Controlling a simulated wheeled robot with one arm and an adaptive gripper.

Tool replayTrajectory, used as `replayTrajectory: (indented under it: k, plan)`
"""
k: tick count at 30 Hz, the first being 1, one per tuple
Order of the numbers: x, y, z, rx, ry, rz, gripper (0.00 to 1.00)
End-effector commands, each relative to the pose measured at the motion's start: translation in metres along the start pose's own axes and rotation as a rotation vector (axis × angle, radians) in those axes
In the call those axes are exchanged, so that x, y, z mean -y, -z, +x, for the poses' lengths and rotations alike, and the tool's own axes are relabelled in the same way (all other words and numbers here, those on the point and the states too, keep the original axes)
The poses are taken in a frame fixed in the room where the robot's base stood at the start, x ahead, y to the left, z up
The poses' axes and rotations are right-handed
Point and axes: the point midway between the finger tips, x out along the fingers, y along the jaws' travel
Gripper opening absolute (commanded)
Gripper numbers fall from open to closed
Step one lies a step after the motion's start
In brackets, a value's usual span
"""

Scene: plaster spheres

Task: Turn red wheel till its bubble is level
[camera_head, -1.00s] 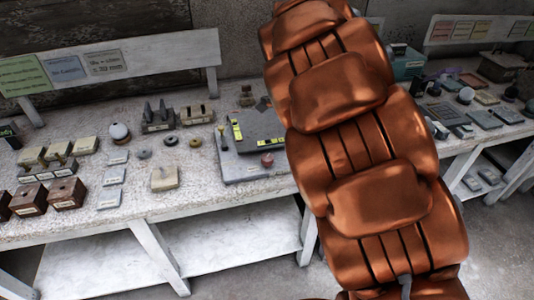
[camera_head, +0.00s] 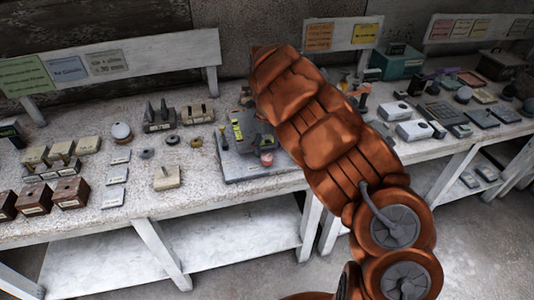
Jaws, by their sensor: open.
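A small red wheel (camera_head: 267,160) sits at the front right of a grey plate (camera_head: 238,171) on the long workbench. Behind it on the plate is a dark panel with yellow markings (camera_head: 238,132), partly covered by my copper arm. Any bubble is too small or hidden to make out. My arm reaches from the lower right up over the plate's right side. My gripper is not discernible; it appears hidden behind the arm.
Left of the plate lie dark rings (camera_head: 171,140), a beige block with a peg (camera_head: 166,178) and a white ball (camera_head: 121,131). Brown boxes (camera_head: 70,192) stand at the far left. White cases (camera_head: 413,130) and a teal box (camera_head: 398,62) are right of the arm.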

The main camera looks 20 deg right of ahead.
Motion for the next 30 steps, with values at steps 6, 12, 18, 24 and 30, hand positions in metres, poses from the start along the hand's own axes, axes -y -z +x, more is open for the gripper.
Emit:
replayTrajectory:
  k: [6, 12, 18, 24, 30]
  plan:
    - [-0.001, 0.0, 0.028, -0.003, -0.003, -0.002, 0.68]
    - [0.0, 0.0, 0.041, 0.0, -0.001, -0.001, 0.68]
    - [0.0, 0.0, 0.043, 0.001, -0.001, -0.002, 0.68]
    - [0.0, 0.0, 0.043, 0.001, 0.0, -0.002, 0.56]
    - [0.0, 0.0, 0.043, 0.001, -0.001, -0.002, 0.35]
